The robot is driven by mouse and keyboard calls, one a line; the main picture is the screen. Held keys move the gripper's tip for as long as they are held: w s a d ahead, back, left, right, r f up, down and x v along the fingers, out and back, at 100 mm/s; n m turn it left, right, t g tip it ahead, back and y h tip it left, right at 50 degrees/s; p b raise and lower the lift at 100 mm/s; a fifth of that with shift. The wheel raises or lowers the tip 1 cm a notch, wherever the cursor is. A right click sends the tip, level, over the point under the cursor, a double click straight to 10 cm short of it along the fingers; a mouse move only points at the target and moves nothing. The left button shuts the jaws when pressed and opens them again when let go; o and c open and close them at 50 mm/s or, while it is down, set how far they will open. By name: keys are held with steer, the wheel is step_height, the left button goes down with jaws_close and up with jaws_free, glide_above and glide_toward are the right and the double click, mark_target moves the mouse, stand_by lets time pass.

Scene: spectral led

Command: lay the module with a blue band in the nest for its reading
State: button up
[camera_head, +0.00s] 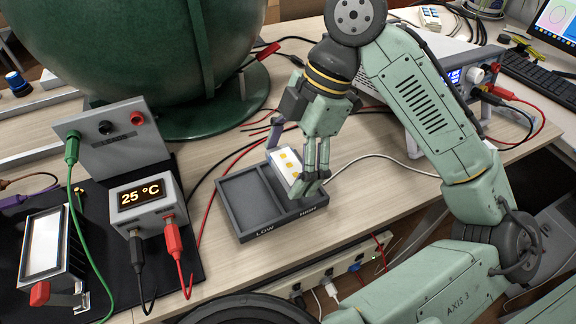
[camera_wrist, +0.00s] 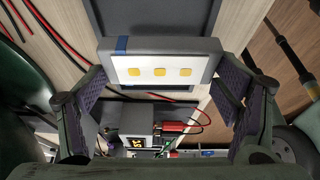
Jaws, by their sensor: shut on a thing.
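The module with a blue band (camera_wrist: 160,68) is a pale block with three yellow squares on its face. The blue band (camera_wrist: 121,45) is near its left end in the wrist view. My gripper (camera_head: 310,177) is shut on the module, with a finger at each end of it. In the head view the module (camera_head: 284,163) is over the HIGH side of the dark tray (camera_head: 240,222); I cannot tell whether it touches the tray. At the far left, a fixture with a white plate (camera_head: 45,244) and a red lever (camera_head: 40,293) looks like the nest.
The tray's LOW compartment (camera_head: 246,201) is empty. A display box reading 25 °C (camera_head: 147,201) with red and black leads stands between tray and fixture. A grey panel with knobs (camera_head: 112,141) and a large green sphere (camera_head: 165,50) stand behind. Cables cross the table.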

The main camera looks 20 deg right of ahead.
mark_target(294, 159)
steer(key=shift+w+d+f, duration=0.2)
steer(key=shift+w, duration=0.2)
steer(key=shift+f, duration=1.6)
steer(key=shift+f, duration=0.3)
steer(key=o, duration=1.2)
steer(key=v, duration=1.2)
steer(key=shift+r+p, duration=0.35)
steer(key=shift+p, duration=0.05)
steer(key=shift+s, duration=0.1)
